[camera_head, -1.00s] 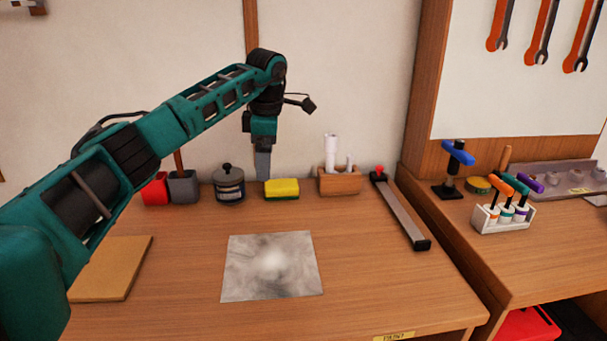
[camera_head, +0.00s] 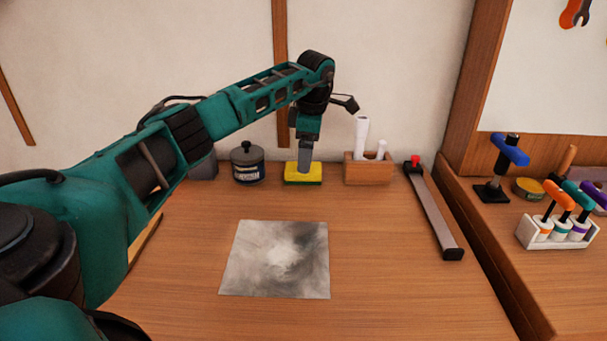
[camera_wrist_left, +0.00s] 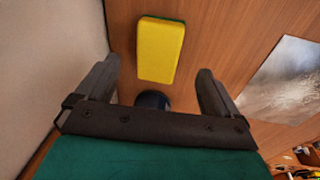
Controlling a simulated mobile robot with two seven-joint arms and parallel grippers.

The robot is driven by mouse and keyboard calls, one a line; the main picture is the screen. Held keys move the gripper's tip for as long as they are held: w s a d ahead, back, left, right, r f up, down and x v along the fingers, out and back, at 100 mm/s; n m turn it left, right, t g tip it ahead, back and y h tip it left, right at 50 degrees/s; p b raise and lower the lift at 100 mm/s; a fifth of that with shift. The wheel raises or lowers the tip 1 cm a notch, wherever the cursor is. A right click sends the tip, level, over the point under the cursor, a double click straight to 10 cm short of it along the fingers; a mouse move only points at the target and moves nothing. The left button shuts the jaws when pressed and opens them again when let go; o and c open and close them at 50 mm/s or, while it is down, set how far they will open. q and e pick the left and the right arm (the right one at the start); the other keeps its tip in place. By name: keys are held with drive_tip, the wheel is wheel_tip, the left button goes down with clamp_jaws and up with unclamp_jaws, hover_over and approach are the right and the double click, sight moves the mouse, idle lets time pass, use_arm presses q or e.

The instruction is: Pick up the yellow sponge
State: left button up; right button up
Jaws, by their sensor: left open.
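The yellow sponge (camera_head: 303,179) has a green underside and lies flat at the back of the wooden table, near the wall. It also shows in the left wrist view (camera_wrist_left: 161,49), ahead of the two fingers and between their lines. My left gripper (camera_head: 305,168) points down over the sponge in the head view, and its near finger overlaps the sponge there. In the left wrist view the left gripper (camera_wrist_left: 158,84) is open with nothing between its fingers. The exact height above the sponge is hard to tell. My right gripper is not in view.
A dark lidded jar (camera_head: 248,166) stands left of the sponge. A wooden holder with white rolls (camera_head: 369,172) stands to its right. A long bar with a red knob (camera_head: 435,212) lies further right. A grey sheet (camera_head: 277,259) lies in front, with bare table around it.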

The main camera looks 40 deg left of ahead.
use_arm(q)
drive_tip(key=f, duration=0.2)
drive_tip(key=a+f, duration=0.1)
drive_tip(key=f, duration=0.2)
drive_tip(key=shift+w+b, duration=0.15)
drive_tip(key=shift+b, duration=0.15)
drive_tip(key=c, duration=1.1)
